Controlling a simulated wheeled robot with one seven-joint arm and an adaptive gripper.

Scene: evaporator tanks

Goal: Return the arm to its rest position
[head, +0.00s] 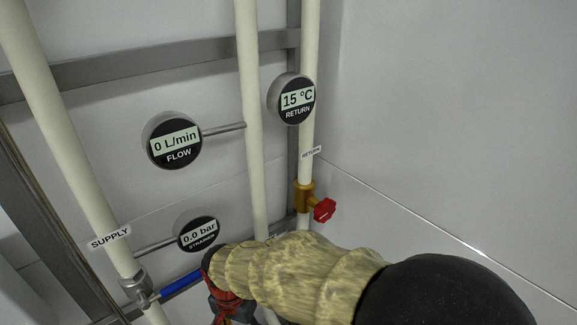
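My arm, in a tan ribbed sleeve with a black rounded part, reaches in from the lower right of the head view. My gripper (228,306), black and red, is at the bottom centre. Its fingers point down and are partly cut off by the frame edge, so I cannot tell if they are open or shut. The gripper is just right of a blue valve handle (181,284) on the supply pipe (62,135). I cannot tell whether they touch.
A flow gauge (173,140) reads 0 L/min, a strainer gauge (198,234) 0.0 bar, and a return gauge (292,99) 15 °C. A brass valve with a red knob (324,210) sticks out from the return pipe (308,130) above my arm. The right wall (460,110) is bare.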

